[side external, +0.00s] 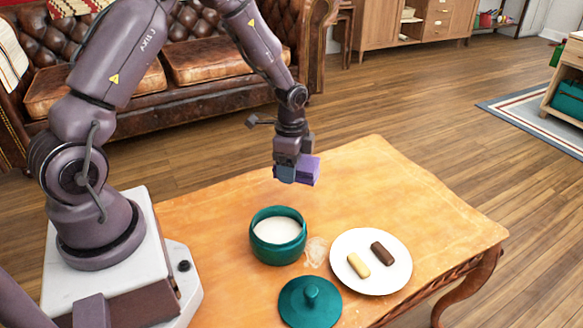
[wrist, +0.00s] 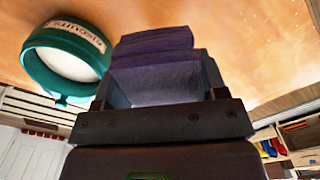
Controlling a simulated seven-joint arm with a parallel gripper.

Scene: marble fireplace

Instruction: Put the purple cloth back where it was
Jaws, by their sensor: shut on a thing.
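A folded purple cloth (side external: 308,169) is held in my gripper (side external: 296,176), up in the air over the far part of the wooden table. In the wrist view the purple cloth (wrist: 152,65) sits between the fingers of my gripper (wrist: 160,88) and sticks out past them. The fingers are shut on it. The cloth is clear of the table top in the side view. Its far side is hidden by the gripper.
An open teal jar (side external: 278,236) with white inside stands on the table (side external: 400,190) below. Its teal lid (side external: 310,302) lies in front, with a pale smear (side external: 316,250) nearby. A white plate (side external: 371,262) holds one pale and one dark bar. The table's right and far parts are free.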

